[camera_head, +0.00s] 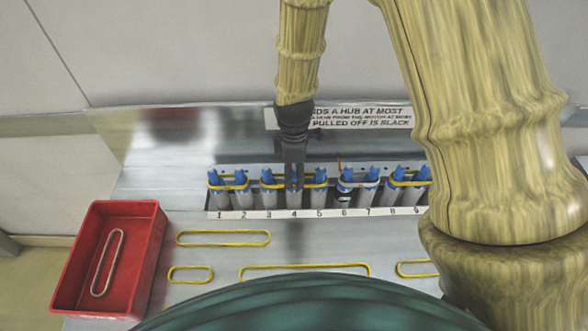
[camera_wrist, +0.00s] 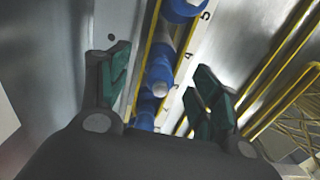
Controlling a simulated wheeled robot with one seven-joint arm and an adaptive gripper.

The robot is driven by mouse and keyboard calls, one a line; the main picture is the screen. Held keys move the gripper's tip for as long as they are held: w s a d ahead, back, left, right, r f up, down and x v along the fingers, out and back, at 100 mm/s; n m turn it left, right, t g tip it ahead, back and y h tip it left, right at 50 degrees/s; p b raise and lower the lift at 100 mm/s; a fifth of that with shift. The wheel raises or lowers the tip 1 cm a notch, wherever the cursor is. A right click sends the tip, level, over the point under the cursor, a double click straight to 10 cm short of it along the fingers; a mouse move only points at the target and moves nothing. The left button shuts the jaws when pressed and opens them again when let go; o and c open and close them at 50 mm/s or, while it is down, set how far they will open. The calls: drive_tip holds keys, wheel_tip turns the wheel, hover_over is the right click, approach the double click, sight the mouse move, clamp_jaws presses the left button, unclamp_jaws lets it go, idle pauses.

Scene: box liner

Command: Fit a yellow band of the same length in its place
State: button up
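A row of grey posts with blue hubs stands over the number strip (camera_head: 320,213), marked 1 to 9. A yellow band (camera_head: 318,185) loops around hubs 3 to 5; another (camera_head: 230,187) spans hubs 1 and 2. One more yellow band (camera_head: 410,183) is at 8 and 9. Loose yellow bands lie on the table: two long (camera_head: 223,238) (camera_head: 305,267), one short (camera_head: 190,274), one partly hidden (camera_head: 415,268). My gripper (camera_head: 293,178) points down near hub 4. In the wrist view its fingers (camera_wrist: 162,85) are apart, straddling the hub row and band.
A red bin (camera_head: 153,255) at the left holds a pale, dull band (camera_head: 108,262). A printed sign (camera_head: 355,116) is behind the row, partly covered by my arm. My arm hides the row's right end, and my green body hides the front of the table.

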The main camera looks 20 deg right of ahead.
drive_tip(key=shift+r, duration=0.1)
wheel_tip(320, 180, up, 12)
idle(0.9)
